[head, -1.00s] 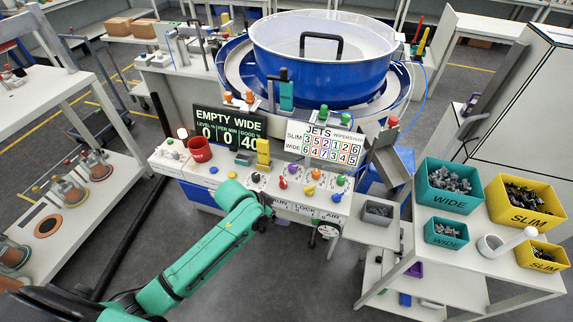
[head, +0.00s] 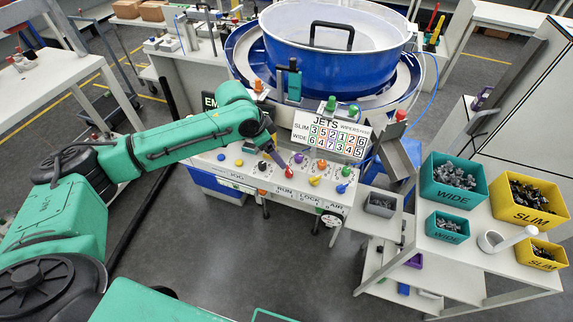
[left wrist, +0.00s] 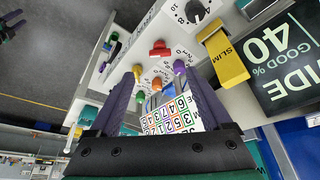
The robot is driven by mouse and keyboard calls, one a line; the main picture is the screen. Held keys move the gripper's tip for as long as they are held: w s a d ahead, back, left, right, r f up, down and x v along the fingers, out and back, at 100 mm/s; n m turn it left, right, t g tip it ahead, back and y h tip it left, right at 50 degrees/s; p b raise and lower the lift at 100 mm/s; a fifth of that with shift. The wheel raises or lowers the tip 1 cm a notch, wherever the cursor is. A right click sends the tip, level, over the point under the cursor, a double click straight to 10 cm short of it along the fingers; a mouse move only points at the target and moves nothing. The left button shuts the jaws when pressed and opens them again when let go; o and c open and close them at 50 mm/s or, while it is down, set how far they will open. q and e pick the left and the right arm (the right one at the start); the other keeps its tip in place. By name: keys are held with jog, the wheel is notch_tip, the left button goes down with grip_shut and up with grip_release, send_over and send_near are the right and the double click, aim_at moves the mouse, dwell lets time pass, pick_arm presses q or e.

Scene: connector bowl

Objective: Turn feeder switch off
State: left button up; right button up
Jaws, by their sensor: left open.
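The feeder's control panel (head: 258,178) carries coloured knobs: red (head: 291,172), purple (head: 298,158), orange (head: 321,163) and yellow (head: 314,181). No label that I can read says which is the feeder switch. My left gripper (head: 277,157) hangs over the panel, just left of the red and purple knobs. In the left wrist view its purple fingers (left wrist: 157,80) are spread, with nothing held. The red knob (left wrist: 160,48) shows beyond the tips, and an orange knob (left wrist: 157,84) and a purple knob (left wrist: 179,67) appear between them. Contact cannot be told. My right gripper is out of view.
The blue bowl (head: 330,65) stands behind the panel, with the JETS board (head: 329,136) in front. My left arm hides most of the EMPTY WIDE display, which shows in the left wrist view (left wrist: 285,55). Bins stand on the white table (head: 480,240) at right.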

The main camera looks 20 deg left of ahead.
aim_at(289, 170)
pick_arm(q)
jog(key=p+x, duration=0.1)
jog(key=x, duration=0.8)
jog(key=shift+w+f, duration=0.1)
jog(key=shift+w, duration=0.05)
grip_shut()
